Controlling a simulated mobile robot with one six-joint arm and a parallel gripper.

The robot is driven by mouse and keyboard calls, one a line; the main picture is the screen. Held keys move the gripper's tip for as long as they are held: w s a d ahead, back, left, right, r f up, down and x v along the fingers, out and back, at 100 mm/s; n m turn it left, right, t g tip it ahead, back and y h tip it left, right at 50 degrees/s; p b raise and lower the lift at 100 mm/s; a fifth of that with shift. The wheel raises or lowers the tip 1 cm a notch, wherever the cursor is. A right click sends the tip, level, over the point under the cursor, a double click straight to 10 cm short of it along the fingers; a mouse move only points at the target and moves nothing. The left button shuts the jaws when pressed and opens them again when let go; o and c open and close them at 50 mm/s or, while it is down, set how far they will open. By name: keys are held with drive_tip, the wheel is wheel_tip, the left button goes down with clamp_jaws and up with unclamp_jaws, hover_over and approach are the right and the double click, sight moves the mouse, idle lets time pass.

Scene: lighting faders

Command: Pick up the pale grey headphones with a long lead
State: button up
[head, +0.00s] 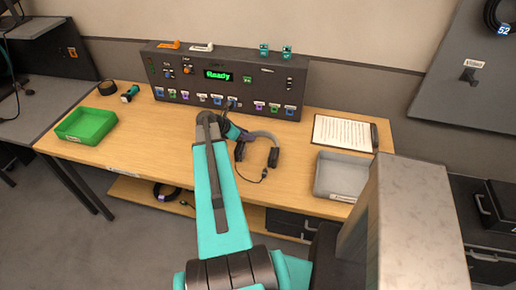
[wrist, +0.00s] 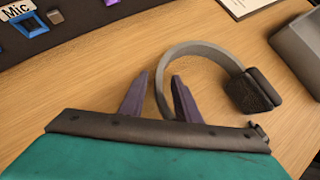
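The pale grey headphones (head: 266,135) lie on the wooden table in front of the console, with dark ear cups and a dark lead end at the front. In the wrist view the headphones' band (wrist: 205,46) arches up and right to one dark ear cup (wrist: 255,91). My gripper (wrist: 160,76) is open, its two purple fingers apart. The left part of the band runs between the fingers in the picture; whether they touch it I cannot tell. The other ear cup is hidden behind my gripper in the wrist view. In the head view my arm partly covers the gripper.
A dark console (head: 225,84) with a green "Ready" display stands behind. A clipboard (head: 343,131) and a grey tray (head: 345,177) are to the right. A green tray (head: 86,126), a black roll (head: 107,88) and a torch (head: 130,94) are at left. The table's left-middle is clear.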

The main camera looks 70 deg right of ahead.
drive_tip(key=shift+s+d+f, duration=0.25)
drive_tip(key=shift+d+f, duration=0.05)
drive_tip(key=shift+f, duration=0.1)
clamp_jaws()
